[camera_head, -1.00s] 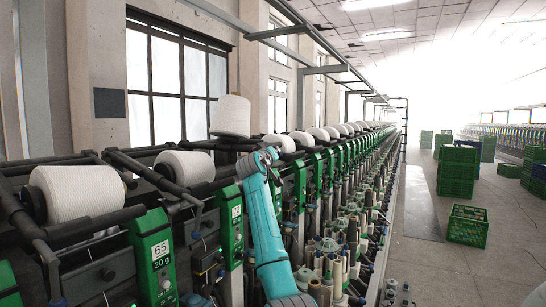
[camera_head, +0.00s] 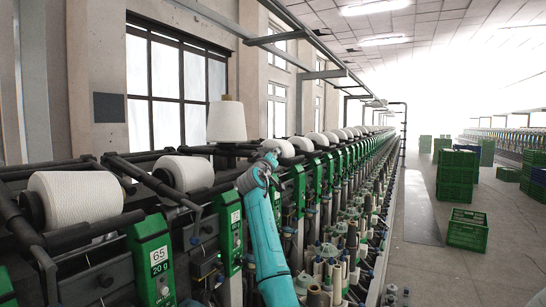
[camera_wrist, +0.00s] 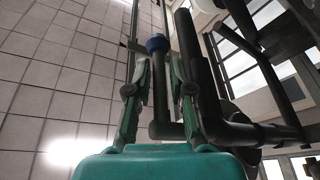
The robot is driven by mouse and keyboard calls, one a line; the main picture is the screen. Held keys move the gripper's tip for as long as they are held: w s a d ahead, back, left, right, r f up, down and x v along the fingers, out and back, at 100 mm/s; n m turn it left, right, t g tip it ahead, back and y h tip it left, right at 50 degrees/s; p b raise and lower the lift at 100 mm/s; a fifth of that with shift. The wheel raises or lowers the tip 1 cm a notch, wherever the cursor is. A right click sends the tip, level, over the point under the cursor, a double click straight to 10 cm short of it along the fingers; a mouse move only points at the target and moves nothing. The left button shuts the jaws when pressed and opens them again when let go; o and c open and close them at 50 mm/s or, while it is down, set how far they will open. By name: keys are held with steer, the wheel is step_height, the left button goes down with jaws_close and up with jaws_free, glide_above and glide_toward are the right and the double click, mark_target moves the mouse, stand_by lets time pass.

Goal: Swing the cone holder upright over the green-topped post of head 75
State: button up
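My gripper (camera_head: 270,158) is at the end of my turquoise arm, by the row of cone holders just right of a green post (camera_head: 231,232). That post's label is too small to read for certain. In the wrist view my gripper (camera_wrist: 160,62) has its two fingers apart. A dark tube with a blue round end (camera_wrist: 157,44) lies between them, with gaps visible on both sides. The tube joins a thicker dark bar (camera_wrist: 188,60). A white cone (camera_head: 227,122) stands upright behind my gripper to the left. Another cone (camera_head: 187,173) lies tilted on its holder.
The green post of head 65 (camera_head: 152,257) and a large cone (camera_head: 80,197) are at the near left. Bobbins and spindles (camera_head: 330,255) crowd the machine's front. Green crates (camera_head: 467,230) stand on the floor at right.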

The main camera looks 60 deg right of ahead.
steer(key=shift+o, duration=0.4)
steer(key=shift+a+f, duration=0.1)
steer(key=shift+a, duration=0.05)
steer(key=v, duration=1.1)
steer(key=shift+a, duration=0.3)
steer(key=shift+s+f, duration=0.1)
stand_by(0.7)
